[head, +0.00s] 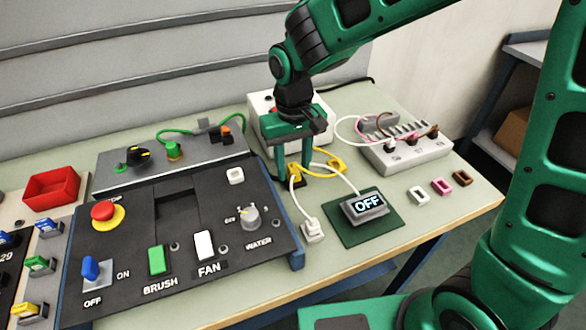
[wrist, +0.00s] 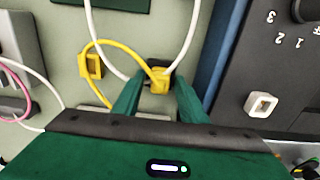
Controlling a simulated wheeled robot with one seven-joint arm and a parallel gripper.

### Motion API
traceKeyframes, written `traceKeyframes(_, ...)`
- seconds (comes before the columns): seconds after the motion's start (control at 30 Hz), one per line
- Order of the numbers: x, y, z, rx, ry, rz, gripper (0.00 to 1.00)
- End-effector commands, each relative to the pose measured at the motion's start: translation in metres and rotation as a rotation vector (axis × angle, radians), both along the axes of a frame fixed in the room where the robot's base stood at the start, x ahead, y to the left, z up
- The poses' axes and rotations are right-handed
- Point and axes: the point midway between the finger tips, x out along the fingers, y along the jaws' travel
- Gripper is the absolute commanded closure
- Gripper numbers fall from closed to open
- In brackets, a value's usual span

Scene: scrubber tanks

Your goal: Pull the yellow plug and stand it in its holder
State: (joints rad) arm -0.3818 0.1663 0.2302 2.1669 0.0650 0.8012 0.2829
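The yellow plug (wrist: 159,82) sits at a small black socket (wrist: 160,66) on the table. It also shows in the head view (head: 294,172) beneath my gripper. My gripper (head: 293,164) points down over it. In the wrist view my gripper (wrist: 159,88) is open, one finger on each side of the plug, with narrow gaps visible. A yellow cord arcs from the plug to a square yellow ring (wrist: 91,66), likely the holder, which stands apart and also shows in the head view (head: 338,165). Part of the plug is hidden by the fingers.
White cables loop close to the plug. A display reading OFF (head: 367,205) lies on a green mat (head: 375,235). White, pink and brown rings (head: 440,187) lie right of it. A dark control panel (head: 180,240) stands left, and a grey-white socket block (head: 410,155) at right.

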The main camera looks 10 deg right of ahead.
Motion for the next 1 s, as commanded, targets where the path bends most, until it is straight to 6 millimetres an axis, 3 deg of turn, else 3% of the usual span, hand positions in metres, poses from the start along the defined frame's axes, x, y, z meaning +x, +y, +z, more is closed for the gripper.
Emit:
traceKeyframes(0.03, 0.000, 0.000, 0.000, 0.000, 0.000, 0.000, 0.64)
traceKeyframes(0.17, 0.000, 0.000, 0.000, 0.000, 0.000, 0.000, 0.95)
traceKeyframes(0.23, 0.000, 0.000, 0.000, 0.000, 0.000, 0.000, 1.00)
traceKeyframes(0.27, 0.000, 0.000, 0.000, 0.000, 0.000, 0.000, 0.72)
traceKeyframes(0.4, 0.000, 0.000, 0.000, 0.000, 0.000, 0.001, 0.39)
traceKeyframes(0.77, 0.000, 0.000, 0.002, 0.000, -0.001, 0.001, 0.38)
traceKeyframes(1.0, 0.001, 0.001, 0.034, 0.002, -0.005, 0.000, 0.38)
